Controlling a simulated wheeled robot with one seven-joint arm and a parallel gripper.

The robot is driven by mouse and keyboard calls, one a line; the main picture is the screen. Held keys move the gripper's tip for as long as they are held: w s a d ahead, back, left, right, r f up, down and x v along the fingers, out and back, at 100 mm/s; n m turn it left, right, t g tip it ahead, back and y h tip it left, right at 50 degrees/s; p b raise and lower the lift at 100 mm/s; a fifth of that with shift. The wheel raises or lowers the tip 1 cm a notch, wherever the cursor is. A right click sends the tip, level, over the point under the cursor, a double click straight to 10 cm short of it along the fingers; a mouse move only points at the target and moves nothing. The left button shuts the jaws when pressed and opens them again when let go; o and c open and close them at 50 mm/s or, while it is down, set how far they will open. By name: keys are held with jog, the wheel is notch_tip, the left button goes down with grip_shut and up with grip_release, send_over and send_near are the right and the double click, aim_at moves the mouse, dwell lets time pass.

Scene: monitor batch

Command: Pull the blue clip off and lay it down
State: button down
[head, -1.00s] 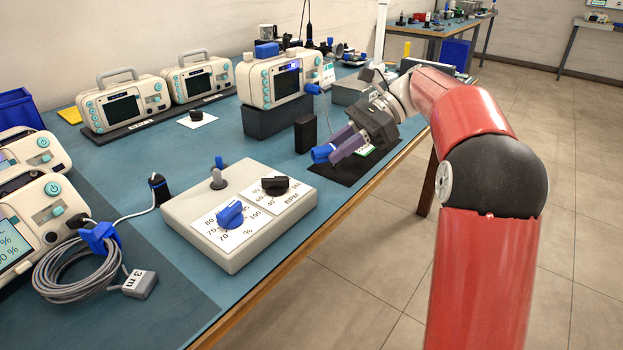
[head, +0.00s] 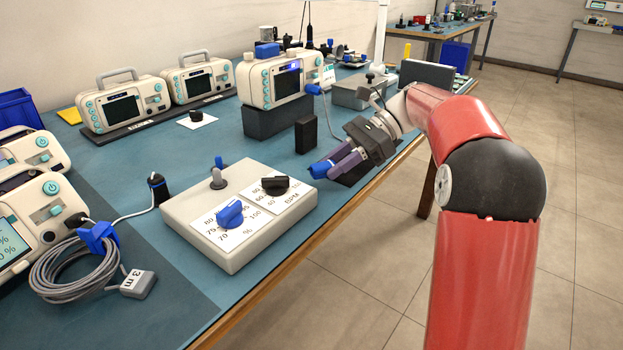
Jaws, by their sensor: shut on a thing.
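My gripper (head: 338,163), with purple-grey fingers, is shut on a small blue piece (head: 322,169). It holds the piece to the right of the grey control box (head: 230,255), near the table's front edge; I cannot tell its exact height. A blue clip (head: 98,237) sits around the coiled grey cable (head: 70,272) at the left, far from my gripper. A small blue part (head: 219,162) stands on a grey stub at the back of the control box.
The box has a blue knob (head: 230,213) and a black knob (head: 275,186). A black block (head: 306,135) stands behind my gripper. A dark mat (head: 352,177) lies partly hidden under it. Several monitors, such as one on a grey riser (head: 276,120), stand further back.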

jog(key=shift+f, duration=0.7)
jog(key=shift+f, duration=0.15)
jog(key=c, duration=1.1)
grip_release()
jog(key=p+v, duration=0.1)
jog(key=v, duration=0.6)
jog(key=shift+w+d+r, duration=0.15)
jog(key=shift+d+r, duration=0.05)
jog(key=shift+d, duration=0.15)
jog(key=shift+a, duration=0.1)
